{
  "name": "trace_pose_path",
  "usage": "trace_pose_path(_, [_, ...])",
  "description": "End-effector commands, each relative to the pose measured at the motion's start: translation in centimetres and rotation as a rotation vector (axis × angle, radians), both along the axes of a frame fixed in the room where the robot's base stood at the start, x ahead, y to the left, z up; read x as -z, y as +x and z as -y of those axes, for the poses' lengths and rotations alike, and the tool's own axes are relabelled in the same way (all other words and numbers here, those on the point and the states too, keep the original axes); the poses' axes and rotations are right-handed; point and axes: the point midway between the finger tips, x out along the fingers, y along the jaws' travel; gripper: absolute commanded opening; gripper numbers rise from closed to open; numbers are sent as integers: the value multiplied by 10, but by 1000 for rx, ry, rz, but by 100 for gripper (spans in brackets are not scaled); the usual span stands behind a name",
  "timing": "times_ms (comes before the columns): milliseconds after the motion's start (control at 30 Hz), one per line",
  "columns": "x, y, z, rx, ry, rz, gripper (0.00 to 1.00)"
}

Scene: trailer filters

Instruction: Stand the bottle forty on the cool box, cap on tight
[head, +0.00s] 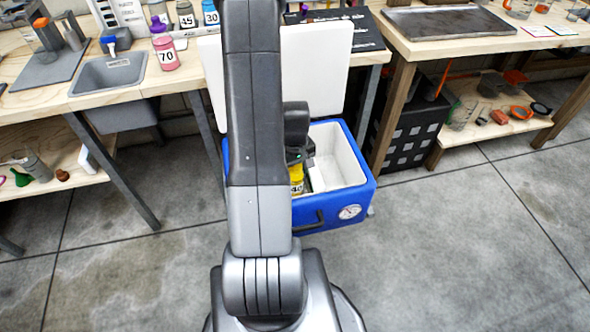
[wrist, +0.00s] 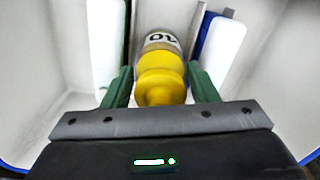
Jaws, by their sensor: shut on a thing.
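The blue cool box (head: 368,192) stands open on the floor, its white lid (head: 315,70) raised behind it. A bottle with a yellow cap (wrist: 160,85) is inside the box; its white label (wrist: 162,41) is partly hidden and upside down in the wrist view. The bottle (head: 296,184) also shows in the head view, half behind my arm, with a number that looks like 40. My gripper (wrist: 161,88) is shut on the bottle, with a green finger on each side of the cap end. The cap seems seated. The bottle's base is hidden.
White slabs, one at left (wrist: 106,45) and one at right (wrist: 222,50), flank the bottle inside the box. Bottle 70 (head: 166,54) stands by a grey sink (head: 110,73) on the left bench. Bare floor surrounds the box's front.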

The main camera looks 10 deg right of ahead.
Motion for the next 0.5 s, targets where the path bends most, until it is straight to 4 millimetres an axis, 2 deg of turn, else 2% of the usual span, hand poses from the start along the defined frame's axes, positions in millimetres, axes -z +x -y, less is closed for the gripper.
trace_pose_path(100, [5,0,0,0,0,1,0])
trace_pose_path(133, [5,0,0,0,0,0,55])
trace_pose_path(233, [4,0,0,0,0,0,75])
trace_pose_path(500, [3,0,0,0,0,0,75])
